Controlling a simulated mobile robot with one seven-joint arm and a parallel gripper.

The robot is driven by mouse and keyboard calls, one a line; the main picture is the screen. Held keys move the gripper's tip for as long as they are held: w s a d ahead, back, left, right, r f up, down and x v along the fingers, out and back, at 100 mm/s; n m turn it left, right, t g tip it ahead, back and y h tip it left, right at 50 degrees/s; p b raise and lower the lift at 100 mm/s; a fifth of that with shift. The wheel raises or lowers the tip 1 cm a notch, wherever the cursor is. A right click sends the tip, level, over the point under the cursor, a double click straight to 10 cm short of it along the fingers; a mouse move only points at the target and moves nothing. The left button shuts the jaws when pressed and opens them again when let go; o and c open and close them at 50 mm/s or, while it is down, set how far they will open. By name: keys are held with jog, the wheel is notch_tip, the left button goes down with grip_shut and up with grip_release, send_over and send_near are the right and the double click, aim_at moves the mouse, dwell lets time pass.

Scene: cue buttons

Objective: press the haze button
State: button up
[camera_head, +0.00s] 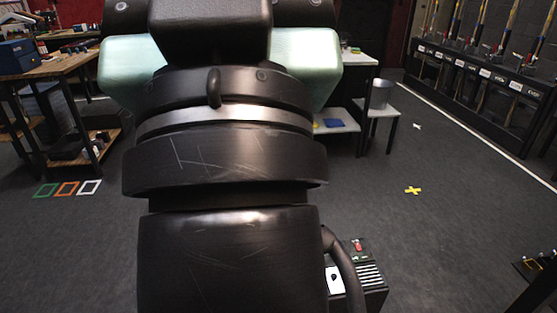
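A black box (376,298) shows at the bottom, just right of my arm (226,250), which hides part of it. On it are a small red part (358,245), a small green part (355,258), a white panel (335,281) with a dark mark, and a row of pale stripes (370,274). I cannot read any label, so I cannot tell which part, if any, is the haze button. My arm fills the middle of the view. My gripper is not in view.
A wooden workbench (50,68) with tools stands at the left. Coloured square outlines (67,188) and a yellow cross (413,190) mark the dark floor. A white table (358,60) and a bucket (380,94) stand behind. A long black rack (480,85) lines the right. The floor at right is mostly clear.

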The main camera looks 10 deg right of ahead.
grip_shut()
dwell(1.3)
